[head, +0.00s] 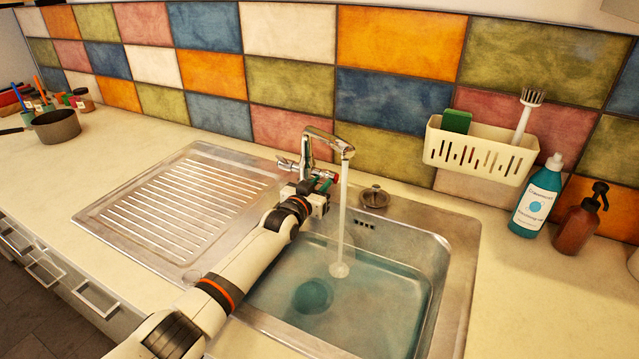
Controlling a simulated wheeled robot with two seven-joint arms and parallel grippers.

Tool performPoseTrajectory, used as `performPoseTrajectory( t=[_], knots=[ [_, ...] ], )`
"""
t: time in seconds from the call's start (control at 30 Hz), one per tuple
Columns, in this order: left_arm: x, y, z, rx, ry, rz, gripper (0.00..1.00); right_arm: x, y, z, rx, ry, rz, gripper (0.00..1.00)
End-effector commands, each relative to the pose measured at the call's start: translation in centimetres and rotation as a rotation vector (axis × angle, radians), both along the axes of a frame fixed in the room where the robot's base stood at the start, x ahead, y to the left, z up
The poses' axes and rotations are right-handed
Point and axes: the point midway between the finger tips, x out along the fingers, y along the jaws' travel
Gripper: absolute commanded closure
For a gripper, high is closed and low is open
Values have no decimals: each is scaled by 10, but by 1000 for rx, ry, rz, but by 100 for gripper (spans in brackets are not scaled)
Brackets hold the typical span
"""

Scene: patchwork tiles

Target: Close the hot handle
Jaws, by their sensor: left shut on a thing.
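The chrome tap (318,138) stands behind the sink, and a stream of water (343,215) runs from its spout into the basin. A red-tipped handle, the hot handle (336,178), shows at the right side of the tap's base. Another chrome handle (284,163) sticks out to the left of the base. My left gripper (324,184) is at the red-tipped handle, shut on it. The gripper's body hides part of the handle and the tap's base. My right gripper is not in view.
The basin (445,290) holds bluish water. A ribbed drainer (180,205) lies to its left. A white caddy (480,153) with sponge and brush hangs on the tiles. A blue soap bottle (537,200) and brown pump bottle (580,225) stand right. A pot (56,127) is far left.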

Motion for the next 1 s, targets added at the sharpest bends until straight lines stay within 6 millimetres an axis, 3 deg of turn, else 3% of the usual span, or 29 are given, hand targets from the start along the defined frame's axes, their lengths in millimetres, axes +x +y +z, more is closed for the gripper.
performPoseTrajectory(
  t=[0.1, 0.33, 0.7, 1.0],
  knots=[
    [1, 0, 12, 30, 68, 0, 99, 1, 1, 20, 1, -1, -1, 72],
    [5, -2, 20, 97, 229, 0, 99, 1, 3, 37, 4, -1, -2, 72],
    [11, -5, 27, 180, 437, -1, 99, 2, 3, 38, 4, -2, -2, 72],
    [13, -6, 29, 208, 503, 0, 99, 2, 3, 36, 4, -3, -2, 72]
  ],
)
